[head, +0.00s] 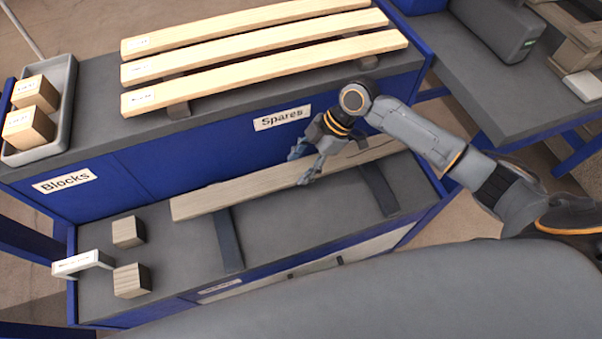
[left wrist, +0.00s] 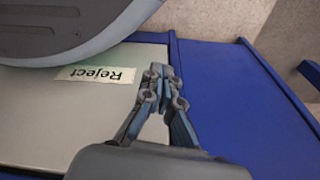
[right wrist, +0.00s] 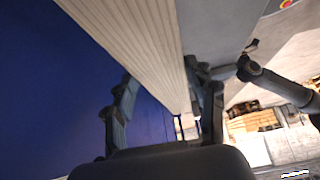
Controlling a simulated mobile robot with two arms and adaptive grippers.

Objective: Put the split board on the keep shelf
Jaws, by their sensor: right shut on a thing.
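A long weathered grey-brown board (head: 240,190) lies lengthwise over the lower shelf (head: 185,255), above two dark cross supports (head: 228,240). I cannot tell whether it touches them, and no split shows clearly. My right gripper (head: 308,165) is shut on this board near its middle. In the right wrist view the board (right wrist: 135,40) runs between the two fingers (right wrist: 165,100). My left gripper (left wrist: 161,75) shows only in the left wrist view, fingertips together and empty, over a pale panel marked Reject (left wrist: 95,74). No label reading keep is visible.
Three pale boards (head: 260,68) lie on the upper top, above the Spares label (head: 282,117). A grey tray (head: 67,110) holds two wood blocks. Two grey blocks (head: 128,232) and a white bracket (head: 82,263) stand at the lower shelf's left. Another grey table (head: 490,100) stands at right.

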